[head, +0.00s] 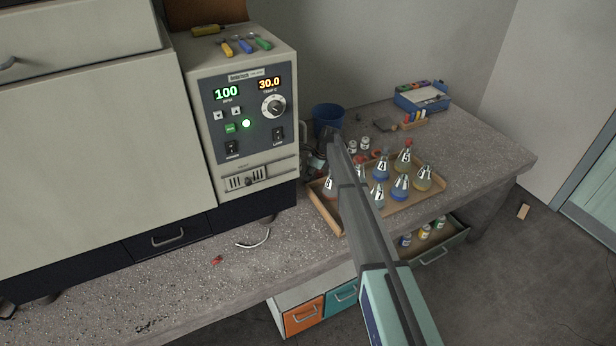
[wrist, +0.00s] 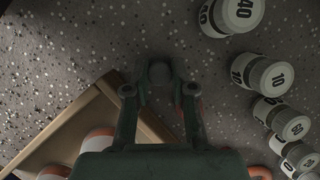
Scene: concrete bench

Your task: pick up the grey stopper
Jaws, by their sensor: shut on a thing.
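My gripper (wrist: 160,80) shows in the wrist view with its two fingers closed in on a small dark grey rounded piece, the grey stopper (wrist: 160,71). The stopper sits between the fingertips, with the speckled bench top behind it. Whether it touches the bench cannot be told. In the head view my gripper (head: 328,144) is a dark shape above the back left of the wooden tray, near the blue bin. The stopper cannot be made out there.
The wooden tray (head: 328,213) holds several numbered flasks; its corner (wrist: 95,98) lies below left of the fingers in the wrist view. Labelled white-and-grey containers (wrist: 270,76) stand to the right. A blue bin (head: 327,117) and a large control-panel machine (head: 245,110) stand nearby.

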